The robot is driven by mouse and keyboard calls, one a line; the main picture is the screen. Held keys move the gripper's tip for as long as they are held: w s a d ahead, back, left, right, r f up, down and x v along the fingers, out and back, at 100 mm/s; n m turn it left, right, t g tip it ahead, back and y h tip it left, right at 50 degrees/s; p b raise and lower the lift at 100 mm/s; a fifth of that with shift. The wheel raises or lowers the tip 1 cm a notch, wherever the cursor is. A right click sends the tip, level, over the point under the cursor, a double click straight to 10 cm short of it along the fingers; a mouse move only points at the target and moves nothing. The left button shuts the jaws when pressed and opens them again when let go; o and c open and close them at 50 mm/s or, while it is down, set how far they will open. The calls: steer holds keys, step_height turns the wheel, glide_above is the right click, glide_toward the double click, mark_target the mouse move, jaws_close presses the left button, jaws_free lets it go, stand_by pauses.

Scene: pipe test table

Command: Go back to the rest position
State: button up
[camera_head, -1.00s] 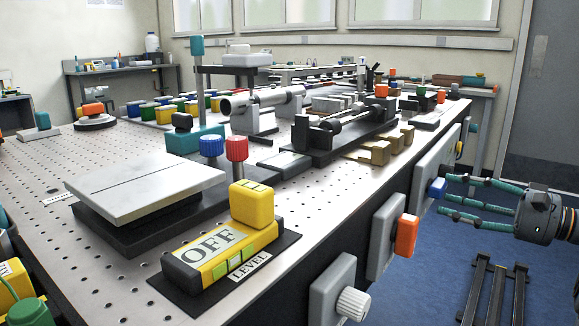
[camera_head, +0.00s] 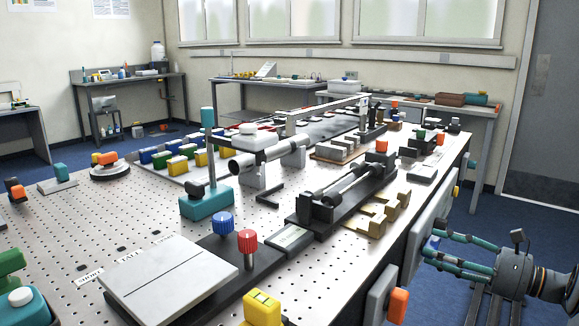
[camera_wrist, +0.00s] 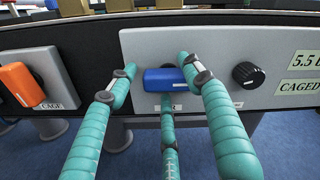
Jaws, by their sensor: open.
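My gripper (camera_head: 436,250) is at the lower right in the head view, beside the table's right side, with its teal fingers pointing left at a panel. In the wrist view my gripper (camera_wrist: 165,88) is open. Its fingers stand on either side of a blue switch (camera_wrist: 172,78) on the grey panel (camera_wrist: 140,42), with a third finger below it. The blue switch also shows in part at the fingertips in the head view (camera_head: 434,242). I cannot tell whether any finger touches it.
An orange switch (camera_wrist: 22,84) is left of the gripper and a black knob (camera_wrist: 248,75) right of it. The perforated table (camera_head: 130,215) carries a flat grey plate (camera_head: 180,275), a teal stand (camera_head: 207,203) and several devices. Blue floor lies open right of the table.

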steer(key=m+p, duration=0.4)
steer(key=shift+r, duration=0.35)
steer(key=shift+f+m+p, duration=0.15)
steer(key=shift+m+p, duration=0.15)
